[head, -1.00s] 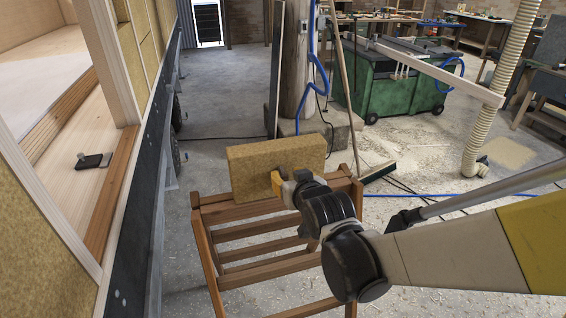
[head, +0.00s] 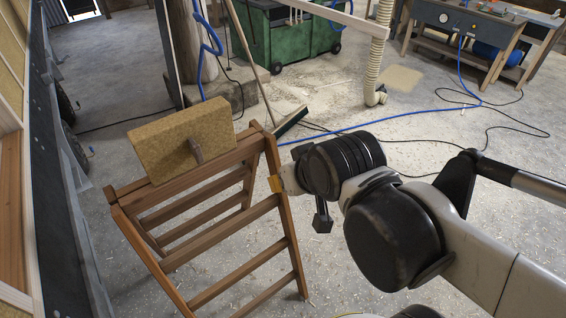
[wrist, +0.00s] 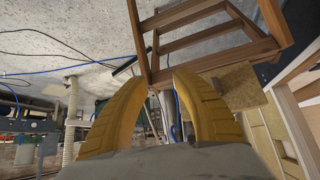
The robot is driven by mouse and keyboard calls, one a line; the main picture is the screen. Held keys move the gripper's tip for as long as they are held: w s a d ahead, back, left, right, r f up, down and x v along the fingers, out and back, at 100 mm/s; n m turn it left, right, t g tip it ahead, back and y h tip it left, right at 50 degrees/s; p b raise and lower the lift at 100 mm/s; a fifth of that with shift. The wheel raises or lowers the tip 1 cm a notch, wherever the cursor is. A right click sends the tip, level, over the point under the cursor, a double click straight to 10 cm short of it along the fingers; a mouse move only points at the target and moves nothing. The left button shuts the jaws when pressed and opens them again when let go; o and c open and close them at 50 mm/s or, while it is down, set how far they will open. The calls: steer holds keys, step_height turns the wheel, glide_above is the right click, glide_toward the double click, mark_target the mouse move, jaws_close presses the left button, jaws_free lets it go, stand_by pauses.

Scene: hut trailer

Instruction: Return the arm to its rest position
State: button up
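My gripper (head: 276,184) shows in the head view as a small yellow tip, mostly hidden by my wrist, in front of the right side of the wooden rack in the picture. In the wrist view my gripper (wrist: 161,77) has two yellow fingers standing apart with a gap between them and nothing held. My arm extends from the lower right. I cannot tell how far the gripper is from the rack.
A trailer wall (head: 60,190) runs along the left. Open floor is at right.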

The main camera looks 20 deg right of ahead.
steer(key=shift+s+d+f+g, duration=0.1)
steer(key=shift+s+d+g, duration=0.2)
steer(key=shift+s, duration=0.5)
steer(key=shift+s+d+f+g, duration=0.15)
steer(key=shift+s+d, duration=0.25)
steer(key=shift+s, duration=0.4)
steer(key=shift+r, duration=0.1)
